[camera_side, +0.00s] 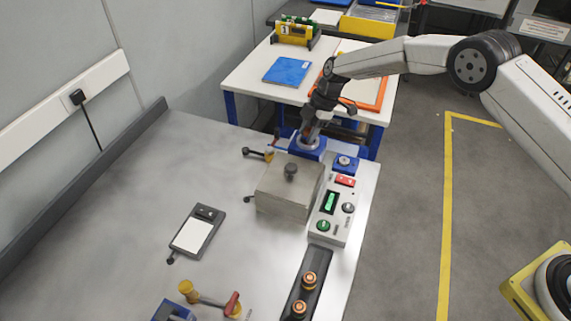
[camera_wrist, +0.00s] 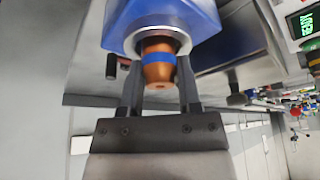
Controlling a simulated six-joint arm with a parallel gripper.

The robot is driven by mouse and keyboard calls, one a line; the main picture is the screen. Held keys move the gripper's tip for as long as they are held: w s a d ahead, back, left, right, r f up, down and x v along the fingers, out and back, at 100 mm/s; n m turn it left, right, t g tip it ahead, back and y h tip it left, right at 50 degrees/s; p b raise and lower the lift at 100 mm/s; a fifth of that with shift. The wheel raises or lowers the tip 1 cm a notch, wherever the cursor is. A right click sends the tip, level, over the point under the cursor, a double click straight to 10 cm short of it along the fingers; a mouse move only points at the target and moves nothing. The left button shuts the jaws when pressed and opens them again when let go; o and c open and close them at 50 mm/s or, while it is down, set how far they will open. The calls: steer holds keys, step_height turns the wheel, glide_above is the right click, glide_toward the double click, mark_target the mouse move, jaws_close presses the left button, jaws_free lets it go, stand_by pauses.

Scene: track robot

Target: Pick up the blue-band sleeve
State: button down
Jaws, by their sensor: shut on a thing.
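The blue-band sleeve (camera_wrist: 158,73) is a copper-coloured, tapered piece with a blue ring around it. In the wrist view its end sticks out of the silver collar of a blue holder (camera_wrist: 203,18); the rest of it is hidden inside. My gripper (camera_wrist: 160,82) has one dark finger on each side of the sleeve and is shut on it. In the side view my gripper (camera_side: 312,128) points down at the blue holder (camera_side: 299,148) at the table's far end, and the sleeve is mostly hidden there.
A metal box with a knob (camera_side: 285,190) and a control panel (camera_side: 336,212) with a lit green display stand close in front of the holder. A dark rack (camera_side: 292,286) with orange-topped pieces lies nearer. A white side table (camera_side: 245,75) is behind. The grey tabletop's left is largely clear.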

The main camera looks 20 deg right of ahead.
steer(key=shift+r, duration=0.1)
steer(key=shift+r, duration=0.4)
steer(key=s+d+r, duration=0.2)
steer(key=s+r, duration=1)
steer(key=s, duration=0.1)
steer(key=shift+s+d, duration=0.35)
steer(key=shift+d, duration=0.05)
stand_by(0.6)
